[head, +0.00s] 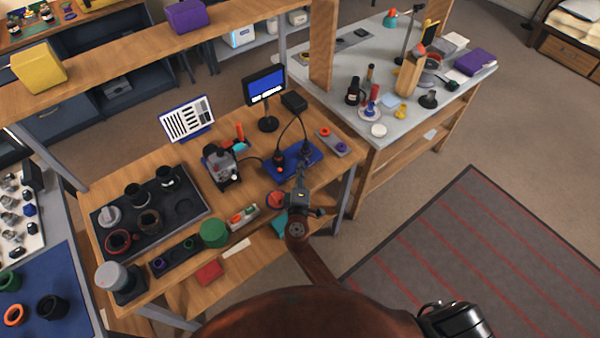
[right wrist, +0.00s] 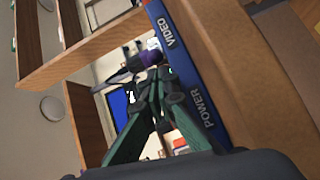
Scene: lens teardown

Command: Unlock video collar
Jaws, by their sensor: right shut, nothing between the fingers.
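The blue connector panel (head: 312,157) lies on the wooden bench with black plugs and cables on it. In the right wrist view the panel (right wrist: 183,78) shows edge-on, marked VIDEO and POWER. A purple collar (right wrist: 152,58) on a dark plug sits by the VIDEO label, partly hidden behind my fingers. My right gripper (head: 302,178) is over the panel's front edge. In the right wrist view its fingers (right wrist: 162,88) are shut and empty, close to the purple collar; I cannot tell whether they touch it. My left gripper is not in view.
A monitor (head: 265,87) stands behind the panel, and a small grey device (head: 221,166) is to its left. A grey strip with coloured buttons (head: 332,142) lies to its right. A black tray of lens parts (head: 180,208) and a green cylinder (head: 214,233) are farther left.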

